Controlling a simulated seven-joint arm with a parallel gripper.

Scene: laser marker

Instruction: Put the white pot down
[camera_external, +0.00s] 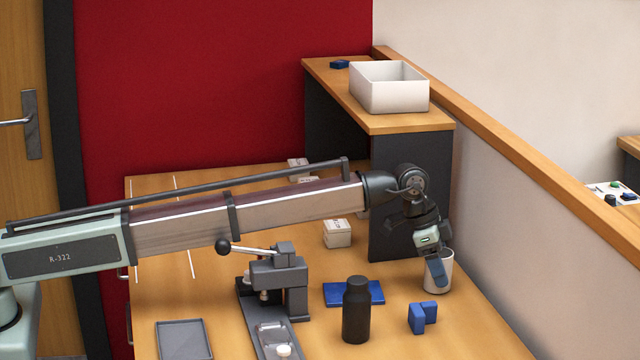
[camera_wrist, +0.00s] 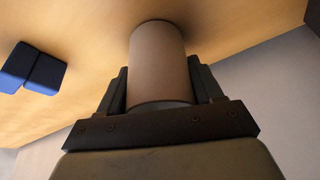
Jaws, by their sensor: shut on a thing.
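The white pot (camera_external: 441,279) is at the right side of the table, in front of the dark shelf unit. My gripper (camera_external: 437,268) reaches down to it from above and is shut on it. In the wrist view the pot (camera_wrist: 158,55) looks greyish and stands between the two fingers (camera_wrist: 159,80), one on each side. The pot looks upright. Its base is at or close to the tabletop; I cannot tell whether it touches.
Blue blocks (camera_external: 421,317) lie in front of the pot. A black bottle (camera_external: 356,312), a blue mat (camera_external: 340,293) and a grey lever press (camera_external: 280,275) stand to the left. The wall (camera_external: 500,230) is close on the right. A white bin (camera_external: 390,95) sits on the shelf.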

